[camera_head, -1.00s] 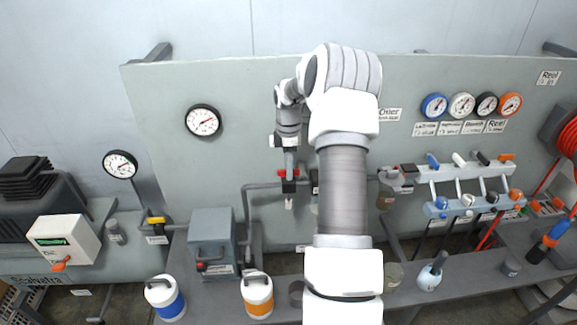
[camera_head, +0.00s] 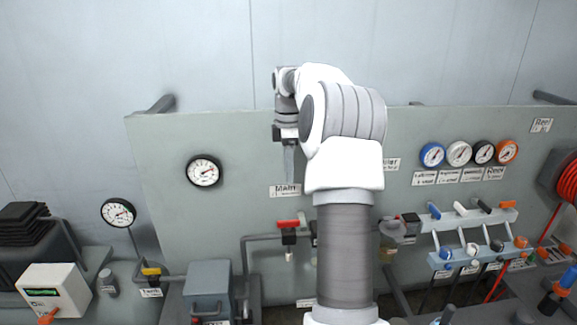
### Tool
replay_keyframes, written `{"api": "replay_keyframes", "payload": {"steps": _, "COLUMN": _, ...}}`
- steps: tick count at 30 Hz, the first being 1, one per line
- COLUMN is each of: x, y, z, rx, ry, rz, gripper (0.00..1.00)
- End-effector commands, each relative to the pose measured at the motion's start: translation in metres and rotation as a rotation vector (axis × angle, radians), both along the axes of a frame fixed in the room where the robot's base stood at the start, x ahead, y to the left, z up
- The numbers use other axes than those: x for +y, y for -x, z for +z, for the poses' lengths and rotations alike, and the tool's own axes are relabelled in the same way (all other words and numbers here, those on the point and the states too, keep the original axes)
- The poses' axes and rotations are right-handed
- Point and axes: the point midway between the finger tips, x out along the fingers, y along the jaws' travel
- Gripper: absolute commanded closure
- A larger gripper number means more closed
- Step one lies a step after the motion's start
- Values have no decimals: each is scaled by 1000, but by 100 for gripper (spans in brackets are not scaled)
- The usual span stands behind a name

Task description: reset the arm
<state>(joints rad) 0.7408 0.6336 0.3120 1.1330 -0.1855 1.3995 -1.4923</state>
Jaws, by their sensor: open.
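My gripper (camera_head: 288,160) hangs at the end of my arm, in front of the grey panel (camera_head: 245,150), pointing down. Its fingers show edge-on as a narrow grey shape, so the gap between them is hard to see; nothing shows held in it. A label reading "Main" (camera_head: 285,191) is just below the fingertips. A red-handled valve (camera_head: 290,224) on the pipe is farther below, apart from the gripper. My upper arm hides part of the panel to the right.
Several gauges (camera_head: 458,154) and a row of coloured levers (camera_head: 474,222) are on the right. A hose reel (camera_head: 567,180) is at the right edge. A grey box (camera_head: 208,288) and a white box (camera_head: 52,291) stand lower left. The wall above is clear.

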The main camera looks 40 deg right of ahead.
Motion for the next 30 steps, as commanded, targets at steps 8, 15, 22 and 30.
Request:
{"api": "replay_keyframes", "payload": {"steps": 8, "x": 0, "y": 0, "z": 6, "rx": 0, "ry": 0, "rz": 0, "gripper": 54}}
{"api": "replay_keyframes", "payload": {"steps": 15, "x": 0, "y": 0, "z": 6, "rx": 0, "ry": 0, "rz": 0, "gripper": 54}}
{"api": "replay_keyframes", "payload": {"steps": 22, "x": 8, "y": 0, "z": 11, "rx": -4, "ry": 6, "rz": -6, "gripper": 54}}
{"api": "replay_keyframes", "payload": {"steps": 30, "x": 97, "y": 13, "z": 51, "rx": -52, "ry": 53, "rz": -120, "gripper": 54}}
